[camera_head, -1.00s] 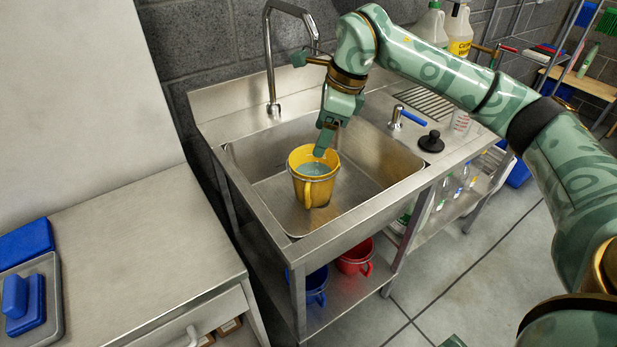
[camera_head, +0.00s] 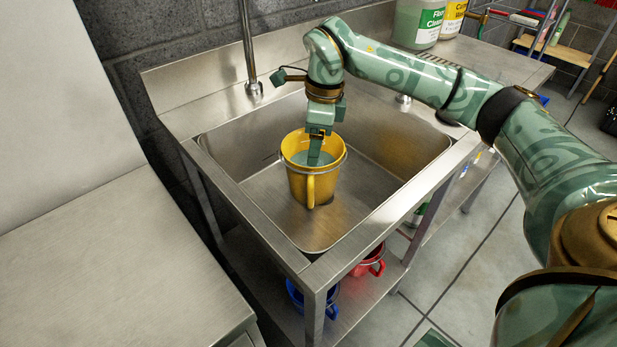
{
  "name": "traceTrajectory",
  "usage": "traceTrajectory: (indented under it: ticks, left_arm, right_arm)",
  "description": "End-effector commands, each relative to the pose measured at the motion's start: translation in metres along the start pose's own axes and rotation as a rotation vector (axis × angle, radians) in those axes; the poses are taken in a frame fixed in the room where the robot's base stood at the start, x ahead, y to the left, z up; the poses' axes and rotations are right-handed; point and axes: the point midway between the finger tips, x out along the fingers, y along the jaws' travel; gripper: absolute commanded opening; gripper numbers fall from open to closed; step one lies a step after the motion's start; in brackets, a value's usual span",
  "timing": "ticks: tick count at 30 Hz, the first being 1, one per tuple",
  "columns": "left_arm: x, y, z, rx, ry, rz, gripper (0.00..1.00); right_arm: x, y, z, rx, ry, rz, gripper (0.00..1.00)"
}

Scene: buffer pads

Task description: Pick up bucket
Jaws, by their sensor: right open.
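A yellow bucket (camera_head: 300,184) stands upright in the metal sink (camera_head: 372,215). It holds greenish liquid, and its yellow handle faces the front. My right gripper (camera_head: 314,158) points down into the bucket's mouth, with its fingertips inside the rim near the liquid. It is open. I cannot tell from this angle whether a finger touches the bucket wall. My left gripper is not in view.
A tap (camera_head: 250,60) rises behind the sink. A blue bucket (camera_head: 318,300) and a red bucket (camera_head: 370,262) sit on the shelf below. Cleaner bottles (camera_head: 418,22) stand at the back right. A bare metal counter (camera_head: 110,260) is at the left.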

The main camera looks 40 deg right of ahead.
Motion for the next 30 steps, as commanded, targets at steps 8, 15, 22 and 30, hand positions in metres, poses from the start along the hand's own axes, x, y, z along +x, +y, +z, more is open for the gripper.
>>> traceTrajectory:
  ticks: [8, 15, 22, 30]
  left_arm:
    - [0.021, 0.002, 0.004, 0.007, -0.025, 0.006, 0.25]
    - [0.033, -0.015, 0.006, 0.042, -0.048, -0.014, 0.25]
    - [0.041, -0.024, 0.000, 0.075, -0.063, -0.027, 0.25]
    - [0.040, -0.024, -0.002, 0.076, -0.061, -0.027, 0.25]
  right_arm:
    - [0.054, 0.000, 0.000, 0.000, 0.002, 0.003, 0.69]
    - [0.085, 0.001, -0.007, 0.001, 0.006, 0.007, 0.69]
    - [0.110, 0.001, -0.010, 0.000, 0.002, 0.003, 0.69]
    - [0.107, 0.001, -0.009, 0.000, 0.000, -0.001, 0.61]
